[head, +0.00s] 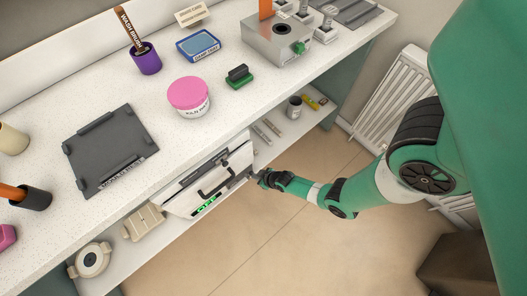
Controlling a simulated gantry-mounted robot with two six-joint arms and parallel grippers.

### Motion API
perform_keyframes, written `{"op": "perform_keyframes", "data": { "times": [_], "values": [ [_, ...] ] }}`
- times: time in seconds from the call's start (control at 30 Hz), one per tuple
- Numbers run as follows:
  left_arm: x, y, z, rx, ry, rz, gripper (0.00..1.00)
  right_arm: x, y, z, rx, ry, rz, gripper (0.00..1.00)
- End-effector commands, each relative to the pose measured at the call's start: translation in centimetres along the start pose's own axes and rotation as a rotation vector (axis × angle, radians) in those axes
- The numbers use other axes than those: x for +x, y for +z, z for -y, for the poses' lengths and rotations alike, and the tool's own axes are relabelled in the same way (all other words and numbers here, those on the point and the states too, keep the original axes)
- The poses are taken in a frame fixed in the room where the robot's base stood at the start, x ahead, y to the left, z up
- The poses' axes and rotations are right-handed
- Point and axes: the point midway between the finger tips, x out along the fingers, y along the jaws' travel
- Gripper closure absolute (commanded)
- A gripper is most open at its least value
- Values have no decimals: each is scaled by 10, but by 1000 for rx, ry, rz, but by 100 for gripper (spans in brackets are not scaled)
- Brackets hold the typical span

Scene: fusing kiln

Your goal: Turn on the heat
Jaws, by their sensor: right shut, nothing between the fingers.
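The kiln (183,203) is a white box on the shelf under the counter, with a dark handle (214,180) on its front. A small green-lit display (207,203) low on its front seems to read "OFF". My right gripper (254,176) is shut and empty, at the right end of the kiln's front. I cannot tell whether its tips touch the kiln or a control there, as the gripper covers that spot. My left gripper is out of view.
The counter above overhangs the kiln and holds a dark tray (105,150), a pink-lidded jar (188,96) and a grey box with a green knob (279,42). A beige block (143,221) sits left of the kiln.

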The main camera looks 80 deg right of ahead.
Motion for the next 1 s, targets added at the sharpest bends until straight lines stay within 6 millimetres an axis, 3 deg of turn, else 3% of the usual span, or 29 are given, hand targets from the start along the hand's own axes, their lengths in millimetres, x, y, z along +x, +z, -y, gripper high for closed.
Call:
{"op": "perform_keyframes", "data": {
  "times": [0.03,0.13,0.5,1.0],
  "values": [
    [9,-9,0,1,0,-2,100,-13,0,-4,8,4,4,100],
    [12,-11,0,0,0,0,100,-25,8,-14,11,5,2,100],
    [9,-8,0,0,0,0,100,-71,35,-47,14,6,3,100],
    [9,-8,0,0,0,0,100,-80,38,-52,3,1,0,100]
  ]
}}
